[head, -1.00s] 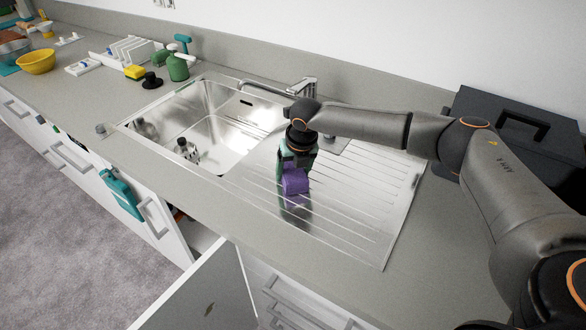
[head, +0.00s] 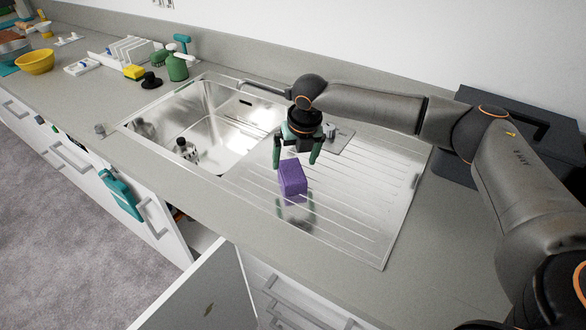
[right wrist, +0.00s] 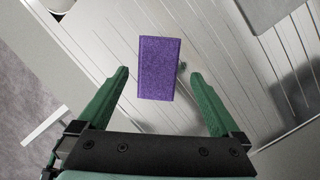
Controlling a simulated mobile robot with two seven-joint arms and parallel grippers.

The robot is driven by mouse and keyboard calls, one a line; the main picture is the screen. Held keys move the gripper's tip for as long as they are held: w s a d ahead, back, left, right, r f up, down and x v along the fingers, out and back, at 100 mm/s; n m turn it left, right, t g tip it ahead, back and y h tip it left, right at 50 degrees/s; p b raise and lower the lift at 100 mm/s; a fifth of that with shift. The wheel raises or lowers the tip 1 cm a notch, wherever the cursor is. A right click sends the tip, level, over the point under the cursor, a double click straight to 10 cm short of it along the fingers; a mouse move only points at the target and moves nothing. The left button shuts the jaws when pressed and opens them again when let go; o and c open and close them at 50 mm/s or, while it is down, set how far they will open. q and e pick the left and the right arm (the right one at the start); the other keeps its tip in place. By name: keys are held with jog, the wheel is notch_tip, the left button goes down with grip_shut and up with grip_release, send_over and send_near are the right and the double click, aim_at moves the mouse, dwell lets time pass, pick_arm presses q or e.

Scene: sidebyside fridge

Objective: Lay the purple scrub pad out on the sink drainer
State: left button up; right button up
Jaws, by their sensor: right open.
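The purple scrub pad (head: 292,179) rests on the ribbed sink drainer (head: 350,205), toward its left part near the basin. It also shows in the right wrist view (right wrist: 158,68), beyond and between the fingertips. My right gripper (head: 296,163) is open and empty, just behind and above the pad. In the right wrist view my right gripper (right wrist: 158,78) has its green fingers spread wide, with clear gaps on both sides of the pad. My left gripper is in neither view.
The steel basin (head: 210,120) lies left of the drainer, with a dark and silver item (head: 186,150) inside. The tap (head: 290,95) stands behind my gripper. A dark box (head: 510,140) stands at the right. A cabinet door (head: 210,295) hangs open below the counter.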

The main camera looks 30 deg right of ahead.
aim_at(298, 177)
jog(key=v, duration=0.7)
jog(key=shift+r, duration=0.4)
jog(key=shift+a, duration=0.1)
